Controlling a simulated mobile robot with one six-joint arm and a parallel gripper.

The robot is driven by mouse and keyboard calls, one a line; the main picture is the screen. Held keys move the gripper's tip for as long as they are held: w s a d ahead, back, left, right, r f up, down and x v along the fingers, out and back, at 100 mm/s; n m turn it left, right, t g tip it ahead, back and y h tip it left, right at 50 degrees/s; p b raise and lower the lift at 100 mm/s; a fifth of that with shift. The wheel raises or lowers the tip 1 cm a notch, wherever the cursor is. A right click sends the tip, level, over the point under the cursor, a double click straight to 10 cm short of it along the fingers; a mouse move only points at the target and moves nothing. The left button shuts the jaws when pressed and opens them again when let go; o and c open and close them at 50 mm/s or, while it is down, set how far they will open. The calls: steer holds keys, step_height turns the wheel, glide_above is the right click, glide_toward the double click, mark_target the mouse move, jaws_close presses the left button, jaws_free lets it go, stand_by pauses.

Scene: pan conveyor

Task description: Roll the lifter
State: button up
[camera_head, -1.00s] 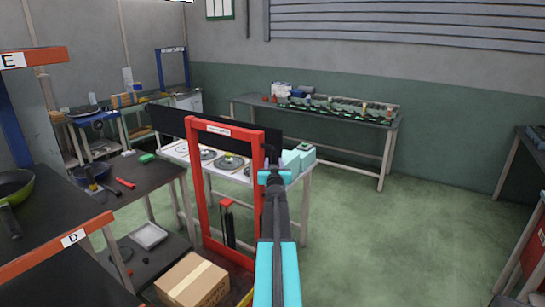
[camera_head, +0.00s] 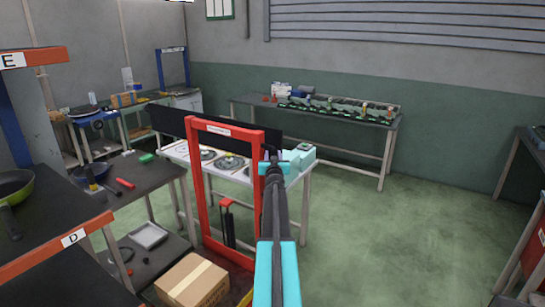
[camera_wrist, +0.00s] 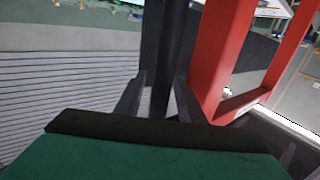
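The lifter, a tall red frame (camera_head: 200,190) with a small white label on its top bar, stands in the middle of the head view. A wide dark panel (camera_head: 165,122) shows behind its top. My gripper (camera_head: 274,154) is beside the frame's right upright, near its upper part. In the wrist view a red upright (camera_wrist: 225,55) stands just right of the fingers. A dark vertical bar (camera_wrist: 166,50) runs between the two fingers (camera_wrist: 158,95). A gap shows between the left finger and the bar, so the gripper looks open around it. Contact on the right side is unclear.
A white table (camera_head: 300,168) with round plates stands behind the frame. A dark workbench (camera_head: 140,175) with tools and a cardboard box (camera_head: 192,281) are left and front. A long table (camera_head: 340,152) stands at the back wall. Green floor (camera_head: 400,240) to the right is clear.

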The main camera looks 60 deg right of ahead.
steer(key=shift+w+d, duration=0.1)
steer(key=shift+d, duration=0.1)
jaws_close()
steer(key=shift+a, duration=0.1)
steer(key=shift+a+f, duration=0.1)
stand_by(0.4)
